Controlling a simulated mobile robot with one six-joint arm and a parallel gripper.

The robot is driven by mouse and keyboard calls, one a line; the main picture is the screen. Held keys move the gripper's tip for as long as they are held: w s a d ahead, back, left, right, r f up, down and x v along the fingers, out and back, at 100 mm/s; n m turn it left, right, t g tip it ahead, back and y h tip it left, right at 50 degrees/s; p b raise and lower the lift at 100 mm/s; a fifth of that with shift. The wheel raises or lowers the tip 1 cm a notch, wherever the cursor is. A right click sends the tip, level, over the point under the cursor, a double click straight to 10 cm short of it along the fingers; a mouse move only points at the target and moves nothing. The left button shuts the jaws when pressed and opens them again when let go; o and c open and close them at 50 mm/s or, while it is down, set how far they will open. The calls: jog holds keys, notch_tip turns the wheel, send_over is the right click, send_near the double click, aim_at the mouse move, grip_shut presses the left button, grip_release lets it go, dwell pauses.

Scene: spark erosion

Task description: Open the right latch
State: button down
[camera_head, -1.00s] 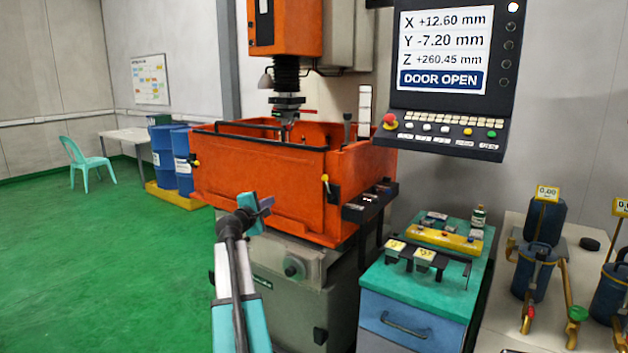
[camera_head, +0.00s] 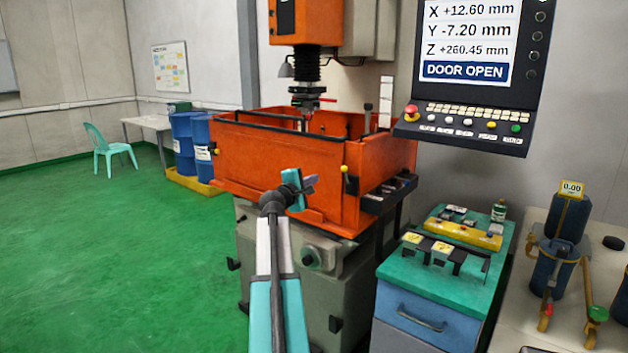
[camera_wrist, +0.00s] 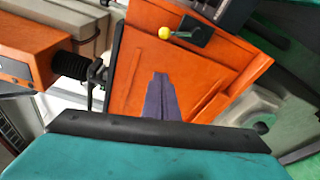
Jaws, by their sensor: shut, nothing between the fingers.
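The right latch has a yellow knob (camera_head: 344,169) on a short lever at the right front corner of the orange tank (camera_head: 270,170). The knob is at the lever's upper end. In the wrist view the latch knob (camera_wrist: 165,33) shows beside its black mounting plate (camera_wrist: 194,32). My gripper (camera_head: 312,184) is shut and empty in front of the tank's front wall, left of and a little below the knob in the head view. In the wrist view its dark fingers (camera_wrist: 160,78) point towards the latch, with a gap in the picture.
The display panel (camera_head: 468,70) reads DOOR OPEN and hangs at upper right. A blue and teal cabinet (camera_head: 420,310) stands right of the machine, carrying small tools. Blue drums (camera_head: 188,140) stand behind at left.

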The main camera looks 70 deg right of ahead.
aim_at(347, 178)
jog(key=shift+s+d+r+p, duration=0.1)
jog(key=shift+s+d+p, duration=0.65)
jog(key=shift+d, duration=0.85)
jog(key=shift+s+d+r+p, duration=0.1)
jog(key=shift+s+d+p, duration=0.6)
jog(key=shift+d, duration=0.95)
jog(key=shift+s+d+p, duration=0.7)
jog(key=shift+d+p, duration=0.05)
jog(key=shift+d, duration=0.85)
jog(key=shift+f+b, duration=0.1)
jog(key=shift+b, duration=0.45)
